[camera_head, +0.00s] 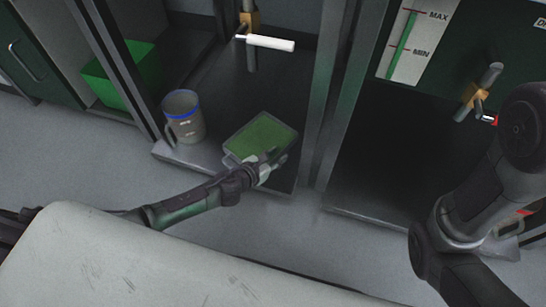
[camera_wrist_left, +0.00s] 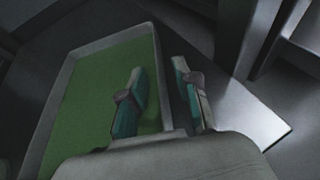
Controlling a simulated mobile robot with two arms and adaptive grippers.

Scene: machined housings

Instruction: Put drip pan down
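The drip pan (camera_head: 262,137) is a shallow grey rectangular tray with a green inside. It appears to lie on the dark floor of the left bay, near the front edge. In the left wrist view the pan (camera_wrist_left: 62,85) fills the left half. My left gripper (camera_head: 270,160) is at the pan's near right side. In the left wrist view my left gripper (camera_wrist_left: 165,95) has its fingers apart, one over the green inside and one outside the right wall. A gap shows between the inner finger and the wall.
A grey jug (camera_head: 183,118) with a blue band stands left of the pan. A tap with a white handle (camera_head: 270,43) is above and behind it. Upright posts flank the bay. A green bin (camera_head: 120,75) is at left. A MAX/MIN gauge (camera_head: 410,45) is at right.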

